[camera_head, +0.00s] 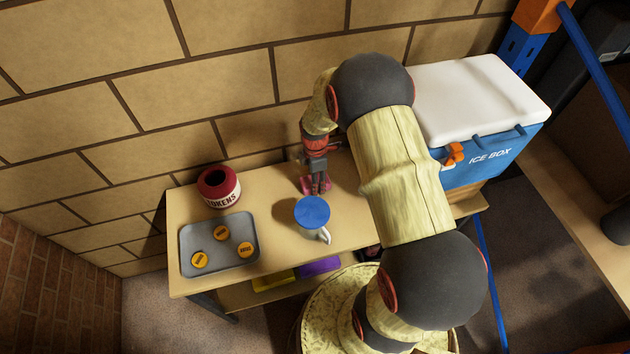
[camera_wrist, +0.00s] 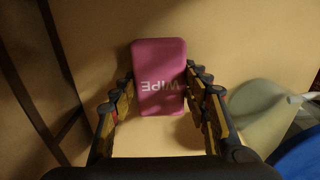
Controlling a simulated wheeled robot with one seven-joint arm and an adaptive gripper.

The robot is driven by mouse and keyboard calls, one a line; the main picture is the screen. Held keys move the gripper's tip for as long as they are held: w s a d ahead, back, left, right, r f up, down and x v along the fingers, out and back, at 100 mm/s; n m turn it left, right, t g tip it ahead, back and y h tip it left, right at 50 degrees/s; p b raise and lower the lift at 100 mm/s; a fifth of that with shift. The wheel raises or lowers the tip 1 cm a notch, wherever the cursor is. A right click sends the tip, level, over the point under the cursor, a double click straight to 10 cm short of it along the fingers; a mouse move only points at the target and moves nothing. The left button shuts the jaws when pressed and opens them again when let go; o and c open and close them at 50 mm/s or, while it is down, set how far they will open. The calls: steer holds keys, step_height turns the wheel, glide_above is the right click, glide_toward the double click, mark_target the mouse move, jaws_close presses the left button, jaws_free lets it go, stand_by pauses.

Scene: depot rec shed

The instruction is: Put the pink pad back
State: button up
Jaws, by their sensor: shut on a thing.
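The pink pad (camera_wrist: 160,70), marked WIPE, is between the two fingers of my gripper (camera_wrist: 161,92) in the wrist view. The fingers are shut on its left and right sides. In the head view my gripper (camera_head: 317,184) points down over the wooden table (camera_head: 275,225), behind the mug. A little pink of the pad shows at the fingertips, the rest hidden by the gripper. Whether the pad touches the tabletop I cannot tell.
A red TOKENS pot (camera_head: 214,184) and a grey tray (camera_head: 232,262) with yellow tokens are left. A blue ice box (camera_head: 490,160) stands right. Yellow and purple things (camera_head: 320,265) lie below the tabletop.

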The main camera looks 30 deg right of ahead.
steer(key=o, duration=1)
steer(key=shift+r, duration=0.1)
steer(key=a+r+m+t+p, duration=0.1)
steer(key=a+r+m+p, duration=0.1)
steer(key=r, duration=0.9)
steer(key=a+r+m+p, duration=0.1)
steer(key=a+r, duration=0.1)
steer(key=r, duration=1)
steer(key=s+a+r+m+t, duration=0.2)
steer(key=s+a+r+m, duration=0.3)
steer(key=s+r, duration=0.4)
steer(key=s+a+r+m+t, duration=0.2)
steer(key=s+a+r+m, duration=0.3)
steer(key=s+r, duration=0.4)
steer(key=shift+s+r+m+t, duration=0.25)
steer(key=shift+s+m+t, duration=0.05)
steer(key=shift+s+m, duration=0.65)
